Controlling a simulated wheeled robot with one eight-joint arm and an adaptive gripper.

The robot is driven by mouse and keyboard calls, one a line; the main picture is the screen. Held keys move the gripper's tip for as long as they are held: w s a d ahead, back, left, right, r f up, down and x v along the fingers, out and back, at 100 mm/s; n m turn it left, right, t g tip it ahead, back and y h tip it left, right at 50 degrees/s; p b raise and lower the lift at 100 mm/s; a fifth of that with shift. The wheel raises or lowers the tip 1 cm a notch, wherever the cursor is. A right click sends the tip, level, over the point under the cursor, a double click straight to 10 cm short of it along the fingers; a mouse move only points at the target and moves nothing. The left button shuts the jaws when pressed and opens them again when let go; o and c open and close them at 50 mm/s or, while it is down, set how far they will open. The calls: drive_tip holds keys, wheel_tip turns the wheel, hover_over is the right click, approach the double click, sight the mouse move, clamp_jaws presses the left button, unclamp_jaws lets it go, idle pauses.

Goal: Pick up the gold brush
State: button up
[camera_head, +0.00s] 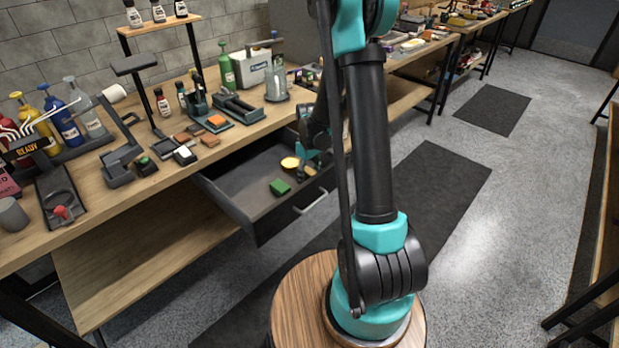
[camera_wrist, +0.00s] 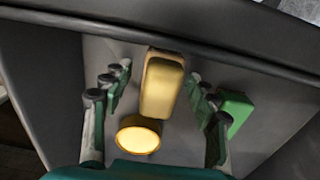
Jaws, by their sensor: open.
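My gripper (camera_wrist: 158,82) is open over the inside of a drawer, seen in the wrist view. A gold oblong block (camera_wrist: 162,88), which looks like the gold brush, lies between its two fingers with a gap on each side. No bristles show. A round gold piece (camera_wrist: 138,138) lies just below it, nearer the palm. A green block (camera_wrist: 236,106) lies to the right, beside the right finger. In the head view my gripper (camera_head: 309,161) reaches into the open drawer (camera_head: 240,192).
The drawer's walls surround my gripper, and its dark rim (camera_wrist: 200,45) crosses the top of the wrist view. The wooden bench top (camera_head: 120,195) above holds bottles, brushes and tools. The drawer's front left floor is bare.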

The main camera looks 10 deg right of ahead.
sight(310, 171)
drive_tip(key=c, duration=1.2)
drive_tip(key=shift+c, duration=0.2)
wheel_tip(310, 171, up, 20)
drive_tip(key=o, duration=0.5)
drive_tip(key=c, duration=0.4)
